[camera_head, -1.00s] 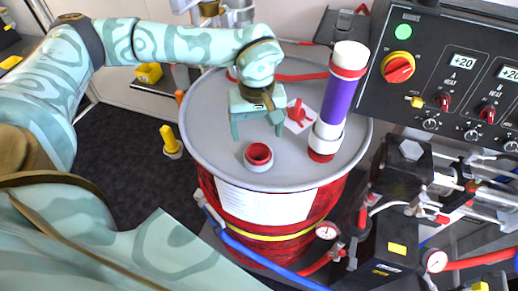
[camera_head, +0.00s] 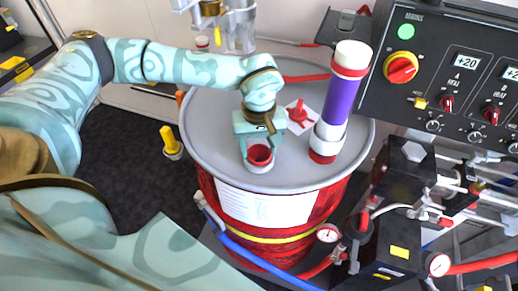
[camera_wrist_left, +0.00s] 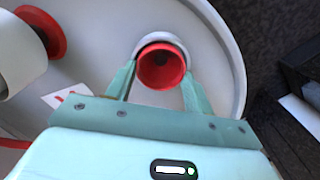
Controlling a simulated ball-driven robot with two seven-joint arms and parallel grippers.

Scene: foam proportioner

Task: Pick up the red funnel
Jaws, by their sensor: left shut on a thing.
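The red funnel (camera_head: 260,154) stands mouth up on the grey lid of the drum, with a white ring around its lower part. My left gripper (camera_head: 258,161) is shut on the funnel, one finger on each side. In the left wrist view the round red mouth of the funnel (camera_wrist_left: 162,68) sits between the two fingertips (camera_wrist_left: 161,76), with the white ring showing behind it. My right gripper is in neither view.
The drum lid (camera_head: 215,135) also holds a purple cylinder (camera_head: 341,95) with white and red ends and a white card (camera_head: 290,125) with a red part on it. A black control panel (camera_head: 440,60), gauges and hoses crowd the right.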

